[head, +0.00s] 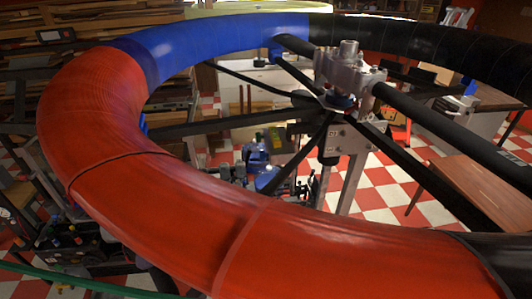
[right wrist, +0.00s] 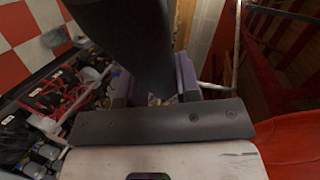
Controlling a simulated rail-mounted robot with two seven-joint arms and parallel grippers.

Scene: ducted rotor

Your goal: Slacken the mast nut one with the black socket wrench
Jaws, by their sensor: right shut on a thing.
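The silver rotor hub (head: 345,72) stands at the upper middle of the head view, on a grey mast. I cannot single out mast nut one on it. In the right wrist view my right gripper (right wrist: 155,95) is shut on a thick black piece (right wrist: 125,40), which looks like the black socket wrench. The piece rises between the purple-grey fingers toward the top edge, and its end there is cut off. In the head view I cannot make out the fingers or the wrench clearly below the ring. My left gripper is not in view.
The large red, blue and black duct ring (head: 110,110) crosses the head view, with black struts (head: 440,190) running to the hub. The red surface also shows close at the right wrist view's lower right (right wrist: 292,140). Brown tables (head: 470,190) stand at the right.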

